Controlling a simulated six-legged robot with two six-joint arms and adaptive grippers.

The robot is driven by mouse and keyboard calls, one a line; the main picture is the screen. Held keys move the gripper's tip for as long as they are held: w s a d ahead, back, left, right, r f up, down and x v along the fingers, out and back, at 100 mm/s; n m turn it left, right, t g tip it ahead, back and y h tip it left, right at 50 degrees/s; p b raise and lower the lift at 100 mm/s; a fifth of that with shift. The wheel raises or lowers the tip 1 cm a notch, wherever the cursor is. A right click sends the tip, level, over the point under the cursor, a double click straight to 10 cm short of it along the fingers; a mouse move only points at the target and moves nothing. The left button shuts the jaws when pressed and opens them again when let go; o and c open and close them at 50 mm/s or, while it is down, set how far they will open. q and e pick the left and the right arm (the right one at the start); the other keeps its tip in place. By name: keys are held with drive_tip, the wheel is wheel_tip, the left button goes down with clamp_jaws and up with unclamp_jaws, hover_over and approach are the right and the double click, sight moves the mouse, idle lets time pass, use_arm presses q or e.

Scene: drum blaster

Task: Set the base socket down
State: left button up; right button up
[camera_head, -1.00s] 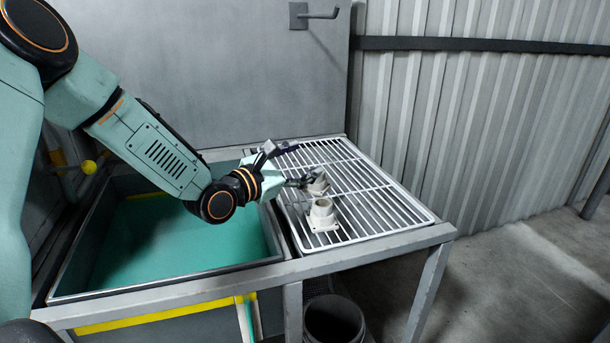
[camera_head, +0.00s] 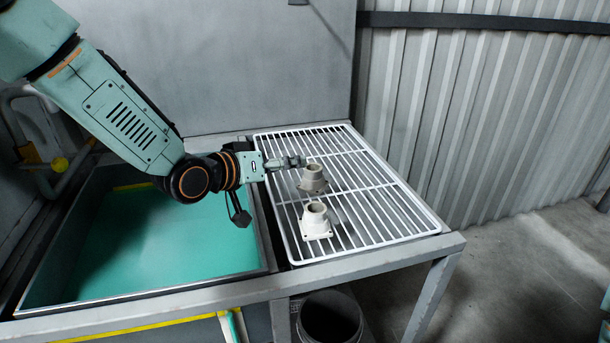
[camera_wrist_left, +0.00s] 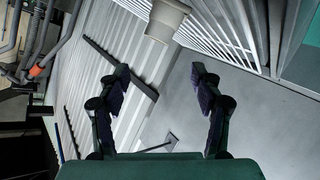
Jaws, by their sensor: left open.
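Two off-white sockets with square flanged bases stand upright on the white wire rack (camera_head: 375,183). The farther, greyer one (camera_head: 313,179) is just beyond my left gripper's tip; the nearer, whiter one (camera_head: 316,222) is closer to the front edge. I cannot tell which is the base socket. My left gripper (camera_head: 298,161) is open and empty, just left of and slightly above the farther socket, apart from it. In the left wrist view its two spread fingers (camera_wrist_left: 160,76) have nothing between them, and a beige socket (camera_wrist_left: 166,20) shows beyond at the top. My right gripper is out of view.
A sink-like basin (camera_head: 150,245) with a green bottom lies left of the rack, under my left arm. A dark round bin (camera_head: 330,318) stands below the front frame. A grey panel (camera_head: 220,65) rises behind. Much of the rack's right side is clear.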

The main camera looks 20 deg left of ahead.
sight(307, 171)
use_arm(q)
drive_tip(key=m, duration=0.3)
drive_tip(key=shift+s+d+m, duration=0.15)
drive_tip(key=shift+s+m, duration=0.15)
drive_tip(key=shift+s, duration=0.05)
drive_tip(key=shift+m, duration=0.6)
drive_tip(key=shift+f+m, duration=0.15)
drive_tip(key=shift+m, duration=0.15)
drive_tip(key=shift+w+f, duration=0.2)
drive_tip(key=shift+w, duration=0.05)
drive_tip(key=shift+w+f, duration=0.25)
drive_tip(key=shift+w, duration=0.1)
drive_tip(key=shift+w+d+f+b, duration=0.25)
drive_tip(key=shift+w+d+b, duration=0.15)
drive_tip(key=shift+w+d, duration=0.2)
drive_tip(key=w, duration=0.1)
drive_tip(key=w+d+f+b, duration=0.1)
drive_tip(key=w+f, duration=0.1)
drive_tip(key=shift+d+f, duration=0.2)
drive_tip(key=shift+d, duration=0.05)
drive_tip(key=shift+w+d, duration=0.3)
drive_tip(key=shift+w, duration=0.15)
drive_tip(key=shift+s+a, duration=0.1)
drive_tip(key=shift+a, duration=0.05)
drive_tip(key=shift+c, duration=0.5)
drive_tip(key=c, duration=0.5)
clamp_jaws()
